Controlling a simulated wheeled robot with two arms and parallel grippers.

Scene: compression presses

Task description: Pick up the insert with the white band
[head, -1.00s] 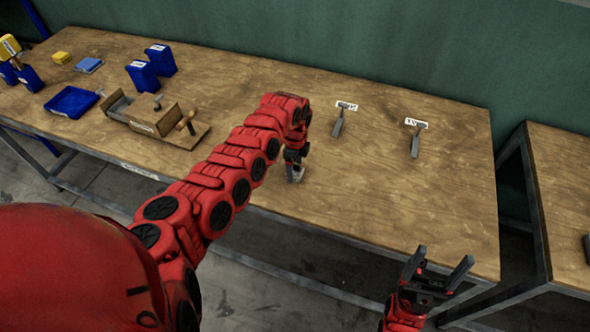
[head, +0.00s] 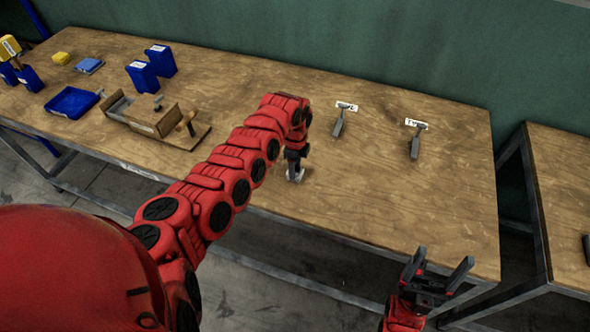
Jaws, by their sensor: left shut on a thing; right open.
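My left gripper (head: 294,168) points down at the table near its front edge. It is shut on a small light-grey piece (head: 296,176), mostly hidden by the gripper. I cannot make out a white band on this piece, so I cannot tell whether it is the named insert. My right gripper (head: 437,271) is open and empty, in front of the table's front right corner, fingers pointing up.
Two grey tools lie beside white labels, one at the middle (head: 338,126) and one at the right (head: 415,147). A wooden press block (head: 155,117), blue tray (head: 72,102) and blue boxes (head: 143,76) stand left. The wooden table (head: 380,205) is clear around my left gripper.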

